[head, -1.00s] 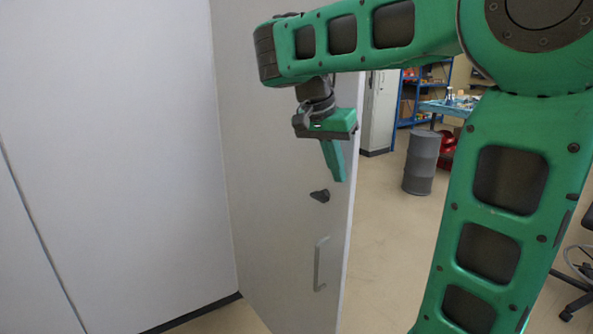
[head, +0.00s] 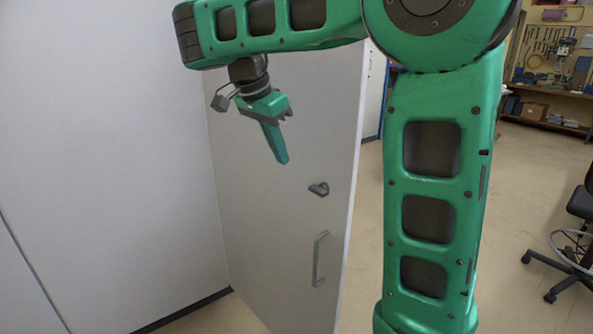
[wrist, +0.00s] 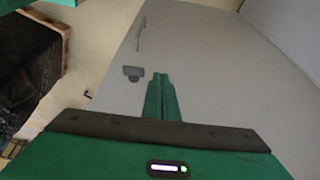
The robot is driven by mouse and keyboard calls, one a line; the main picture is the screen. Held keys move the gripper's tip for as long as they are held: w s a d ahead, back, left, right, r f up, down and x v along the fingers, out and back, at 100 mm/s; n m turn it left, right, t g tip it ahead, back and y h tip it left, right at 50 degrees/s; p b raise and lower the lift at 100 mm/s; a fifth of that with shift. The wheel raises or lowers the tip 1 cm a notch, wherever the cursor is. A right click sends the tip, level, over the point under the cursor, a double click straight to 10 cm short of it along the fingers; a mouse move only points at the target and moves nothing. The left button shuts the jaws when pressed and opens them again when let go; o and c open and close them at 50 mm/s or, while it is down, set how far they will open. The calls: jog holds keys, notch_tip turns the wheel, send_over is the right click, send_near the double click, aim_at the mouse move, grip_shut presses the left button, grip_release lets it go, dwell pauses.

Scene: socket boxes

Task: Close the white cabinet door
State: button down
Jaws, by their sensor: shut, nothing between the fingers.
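The white cabinet door (head: 285,225) stands open, swung out from the white wall-like panel at left in the head view. It carries a dark latch knob (head: 319,189) and a grey bar handle (head: 320,258) near its free edge. My gripper (head: 282,160) points down in front of the door face, above and left of the knob. Its green fingers are together and empty. In the wrist view the door (wrist: 215,65) fills the middle and right, with the shut fingers (wrist: 161,78) beside the knob (wrist: 132,73). I cannot tell whether they touch the door.
A white panel (head: 100,150) spans the left, with a dark base strip. A black office chair (head: 575,245) stands at the right. A workbench with tools (head: 550,75) is at the back right. The floor (head: 520,190) between is clear.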

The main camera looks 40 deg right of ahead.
aim_at(301, 168)
jog(key=shift+w+d+f, duration=0.2)
jog(key=shift+d+f, duration=1.4)
jog(key=shift+d, duration=0.05)
jog(key=shift+w+d+f, duration=0.15)
jog(key=shift+d+f, duration=1.45)
jog(key=shift+d, duration=0.05)
